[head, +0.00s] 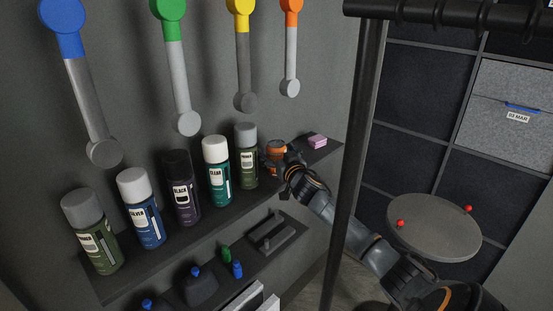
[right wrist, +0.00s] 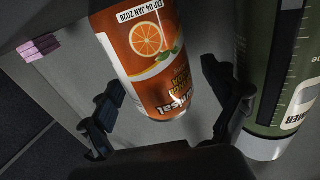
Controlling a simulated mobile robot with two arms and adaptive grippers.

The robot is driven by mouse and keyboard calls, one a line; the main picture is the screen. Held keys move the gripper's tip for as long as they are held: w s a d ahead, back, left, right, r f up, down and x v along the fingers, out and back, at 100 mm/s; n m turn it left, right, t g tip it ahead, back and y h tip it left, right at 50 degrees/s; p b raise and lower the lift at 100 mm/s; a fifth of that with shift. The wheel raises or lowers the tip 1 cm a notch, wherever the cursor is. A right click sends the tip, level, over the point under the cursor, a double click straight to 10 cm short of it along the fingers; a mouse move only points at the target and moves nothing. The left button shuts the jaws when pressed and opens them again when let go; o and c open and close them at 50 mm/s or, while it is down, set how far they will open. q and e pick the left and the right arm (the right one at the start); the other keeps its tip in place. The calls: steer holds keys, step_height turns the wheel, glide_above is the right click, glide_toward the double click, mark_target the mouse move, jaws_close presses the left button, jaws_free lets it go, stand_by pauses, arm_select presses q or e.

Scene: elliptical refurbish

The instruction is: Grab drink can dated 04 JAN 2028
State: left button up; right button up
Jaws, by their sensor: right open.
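An orange drink can (head: 276,147) stands on the upper shelf, just right of the spray cans. In the right wrist view the can (right wrist: 150,60) shows an orange-slice picture and a white label reading "EXP 04 JAN 2028". My right gripper (head: 287,163) is at the can in the head view. In the right wrist view my right gripper (right wrist: 165,95) is open, with one finger on each side of the can and visible gaps between. My left gripper is not in view.
A green primer can (head: 246,157) stands close beside the drink can; it also shows near the right finger in the right wrist view (right wrist: 275,80). Pink blocks (head: 317,140) lie on the shelf's right end.

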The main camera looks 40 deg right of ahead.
steer(key=c, duration=1.7)
steer(key=shift+r, duration=0.1)
